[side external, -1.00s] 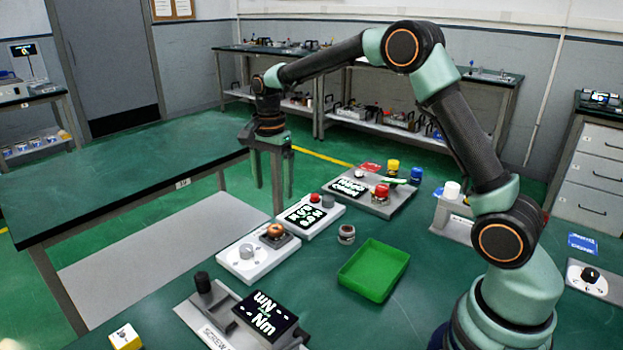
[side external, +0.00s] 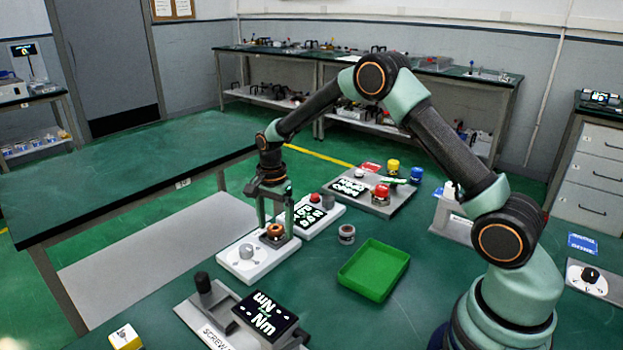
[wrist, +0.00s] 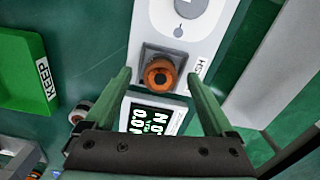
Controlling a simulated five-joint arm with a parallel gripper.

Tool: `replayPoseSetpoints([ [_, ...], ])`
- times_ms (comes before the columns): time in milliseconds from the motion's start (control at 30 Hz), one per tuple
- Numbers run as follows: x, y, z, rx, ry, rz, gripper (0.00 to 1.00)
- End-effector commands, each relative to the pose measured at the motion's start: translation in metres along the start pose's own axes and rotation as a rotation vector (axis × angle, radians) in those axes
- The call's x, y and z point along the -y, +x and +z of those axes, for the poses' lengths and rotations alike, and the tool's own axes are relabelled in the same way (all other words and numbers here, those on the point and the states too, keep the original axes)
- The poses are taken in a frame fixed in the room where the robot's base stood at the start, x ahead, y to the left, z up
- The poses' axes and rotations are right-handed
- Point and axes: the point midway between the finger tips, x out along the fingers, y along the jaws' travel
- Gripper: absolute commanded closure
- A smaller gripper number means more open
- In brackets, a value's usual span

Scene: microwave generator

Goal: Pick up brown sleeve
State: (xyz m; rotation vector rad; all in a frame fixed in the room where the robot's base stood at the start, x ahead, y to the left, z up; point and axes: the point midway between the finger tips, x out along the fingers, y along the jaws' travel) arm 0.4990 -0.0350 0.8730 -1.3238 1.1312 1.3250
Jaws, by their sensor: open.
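The brown sleeve (side external: 273,230), a short orange-brown ring with a dark opening, sits on a dark square seat on a white station (side external: 247,268). It also shows in the wrist view (wrist: 160,73). My gripper (side external: 277,234) is open and points down over the white station. In the wrist view my gripper (wrist: 159,76) has one finger on each side of the sleeve, with visible gaps. The fingertips look close to the sleeve's level, but I cannot tell the exact height. Nothing is held.
A green tray (side external: 374,270) marked KEEP in the wrist view lies to the right. A small round metal part (side external: 346,234) stands between it and the stations. A display unit (side external: 305,216) is close behind the sleeve. A screw station (side external: 215,305) is in front.

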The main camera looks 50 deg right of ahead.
Motion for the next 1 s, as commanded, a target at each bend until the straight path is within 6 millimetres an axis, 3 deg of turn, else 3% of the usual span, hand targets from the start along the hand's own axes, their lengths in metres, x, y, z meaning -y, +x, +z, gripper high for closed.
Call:
replayPoseSetpoints([
  [267, 0.000, 0.003, 0.000, 0.000, 0.000, -0.001, 0.11],
  [500, 0.000, 0.003, 0.000, 0.000, 0.000, -0.001, 1.00],
  [833, 0.000, 0.001, 0.000, 0.000, 0.000, -0.002, 1.00],
  [1000, 0.001, -0.009, 0.000, -0.001, 0.000, -0.003, 1.00],
])
